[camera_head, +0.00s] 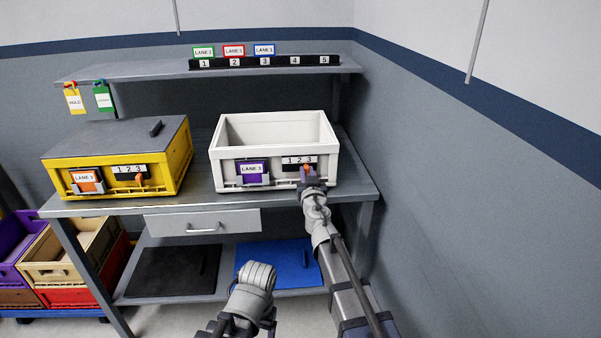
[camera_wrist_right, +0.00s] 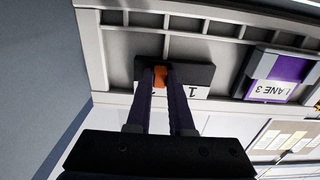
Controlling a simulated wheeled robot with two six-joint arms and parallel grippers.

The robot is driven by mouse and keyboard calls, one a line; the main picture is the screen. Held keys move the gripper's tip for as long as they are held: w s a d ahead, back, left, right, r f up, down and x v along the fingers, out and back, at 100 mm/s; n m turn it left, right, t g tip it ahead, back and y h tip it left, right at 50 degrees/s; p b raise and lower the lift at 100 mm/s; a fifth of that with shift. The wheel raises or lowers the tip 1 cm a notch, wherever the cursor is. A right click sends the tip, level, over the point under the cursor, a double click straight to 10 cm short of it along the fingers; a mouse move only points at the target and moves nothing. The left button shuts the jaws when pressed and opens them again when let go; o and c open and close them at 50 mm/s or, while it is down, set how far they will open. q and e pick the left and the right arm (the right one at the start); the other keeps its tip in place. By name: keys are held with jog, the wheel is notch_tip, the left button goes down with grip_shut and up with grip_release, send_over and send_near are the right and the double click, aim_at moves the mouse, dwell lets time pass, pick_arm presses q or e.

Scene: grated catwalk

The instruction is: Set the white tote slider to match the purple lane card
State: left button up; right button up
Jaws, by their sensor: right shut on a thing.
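The white tote (camera_head: 226,153) stands on the table's right part, with a purple lane card (camera_head: 252,168) reading LANE 3 on its front. Right of the card is a dark slider plate with a 1 2 3 strip (camera_head: 298,160). Its orange slider knob (camera_wrist_right: 160,76) sits towards the 3 side; the fingers hide the numbers near it in the right wrist view, where the 1 (camera_wrist_right: 192,92) shows upside down. My right gripper (camera_head: 306,172) is shut on this knob. A grey part of my left arm shows at the bottom; its fingers are not visible.
A yellow tote (camera_head: 115,188) with an orange lane card stands to the left, its lid on. A shelf (camera_head: 130,74) above holds small lane cards on a numbered rack (camera_head: 220,63). The right wall (camera_head: 440,180) is close to my right arm.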

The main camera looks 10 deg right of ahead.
jog(key=shift+d, duration=0.5)
dwell(0.4)
jog(key=o, duration=0.7)
jog(key=shift+s, duration=3.5)
jog(key=shift+d, duration=0.1)
